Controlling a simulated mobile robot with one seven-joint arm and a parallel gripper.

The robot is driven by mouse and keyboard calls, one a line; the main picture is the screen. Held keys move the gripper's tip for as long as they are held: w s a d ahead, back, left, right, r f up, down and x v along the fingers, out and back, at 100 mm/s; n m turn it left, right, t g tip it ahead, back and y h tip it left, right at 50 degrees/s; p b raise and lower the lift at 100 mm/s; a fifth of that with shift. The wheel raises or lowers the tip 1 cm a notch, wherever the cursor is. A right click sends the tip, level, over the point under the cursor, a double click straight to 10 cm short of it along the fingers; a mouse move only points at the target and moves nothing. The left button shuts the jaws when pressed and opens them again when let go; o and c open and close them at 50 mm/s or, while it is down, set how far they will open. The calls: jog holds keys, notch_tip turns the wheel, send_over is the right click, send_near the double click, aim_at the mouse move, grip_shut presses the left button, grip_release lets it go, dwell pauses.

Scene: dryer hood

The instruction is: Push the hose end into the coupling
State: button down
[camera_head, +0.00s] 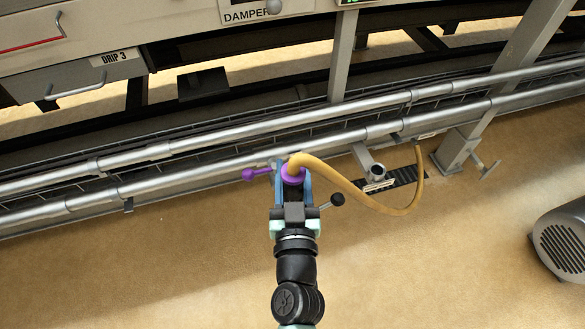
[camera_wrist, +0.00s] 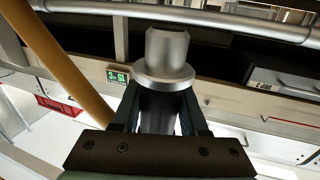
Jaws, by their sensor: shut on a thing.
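My gripper (camera_head: 293,182) is shut near the lower silver pipe, in the middle of the head view. Between its blue fingers is the end of the tan hose (camera_head: 355,193), with a purple collar (camera_head: 292,174) there. In the wrist view a grey flanged metal piece (camera_wrist: 166,60) sits between the fingertips (camera_wrist: 160,108); it looks like the hose end. The hose (camera_wrist: 65,62) also passes at left there. A short grey stub with a round dark mouth (camera_head: 376,170) and small label plate is right of my gripper, apart from it; it may be the coupling.
Two long silver pipes (camera_head: 200,145) run across just beyond my gripper. A purple knob (camera_head: 250,174) sticks out left of it, a black knob (camera_head: 338,199) right. A dark floor grating (camera_head: 405,186), a grey post (camera_head: 455,150) and a motor (camera_head: 562,240) are right. Floor in front is clear.

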jog(key=shift+f+b, duration=2)
jog(key=shift+f, duration=0.25)
jog(key=shift+f+b, duration=2.05)
jog(key=shift+b, duration=0.05)
jog(key=shift+c, duration=1.8)
grip_release()
jog(key=shift+r, duration=0.1)
jog(key=shift+s, duration=0.15)
jog(key=s, duration=1.2)
jog(key=shift+s+d+p, duration=0.3)
jog(key=shift+s+p, duration=0.05)
